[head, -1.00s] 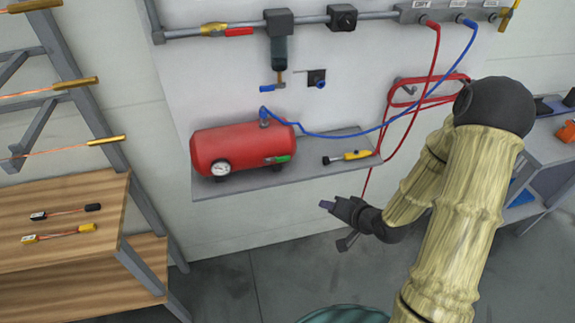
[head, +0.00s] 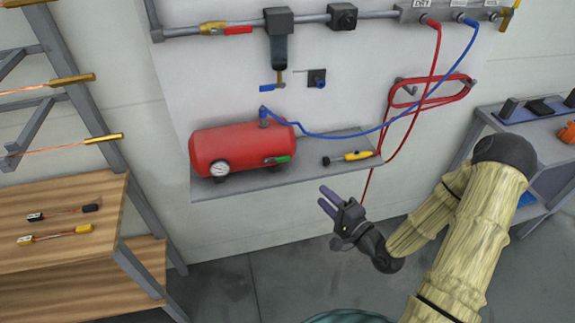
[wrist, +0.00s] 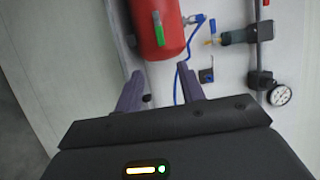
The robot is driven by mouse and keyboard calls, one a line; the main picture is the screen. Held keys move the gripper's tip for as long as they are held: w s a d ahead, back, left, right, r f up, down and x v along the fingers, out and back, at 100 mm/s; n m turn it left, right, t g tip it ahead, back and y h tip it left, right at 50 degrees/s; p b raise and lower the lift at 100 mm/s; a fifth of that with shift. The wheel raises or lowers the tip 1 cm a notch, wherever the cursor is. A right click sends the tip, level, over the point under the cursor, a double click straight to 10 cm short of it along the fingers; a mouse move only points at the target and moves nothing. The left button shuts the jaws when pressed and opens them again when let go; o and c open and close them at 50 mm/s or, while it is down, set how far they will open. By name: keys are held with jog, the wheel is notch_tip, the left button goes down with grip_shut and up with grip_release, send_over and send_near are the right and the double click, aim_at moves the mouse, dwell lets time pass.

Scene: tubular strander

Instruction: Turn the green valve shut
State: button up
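The green valve (head: 277,160) is a small green lever on the right end of the red air tank (head: 228,150). The tank sits on a grey wall shelf (head: 245,188). In the wrist view the green lever (wrist: 158,28) lies on the red tank (wrist: 157,12), beyond the fingers. My gripper (head: 325,199) is in front of and below the shelf, to the right of the tank and apart from it. Its two purple fingers are spread, with nothing between them; they also show in the wrist view (wrist: 160,82).
A blue hose (head: 340,136) runs from the tank top to the wall manifold. Red hose loops (head: 437,92) hang on the right. A yellow-handled tool (head: 352,156) lies on the shelf beside the tank. A wooden bench (head: 70,200) stands left.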

jog(key=shift+w+b, duration=0.7)
jog(key=shift+b, duration=1.4)
jog(key=b, duration=0.1)
send_near(284, 161)
jog(key=x, duration=0.8)
jog(key=shift+w+a+r, duration=0.1)
jog(key=shift+r, duration=0.05)
grip_shut()
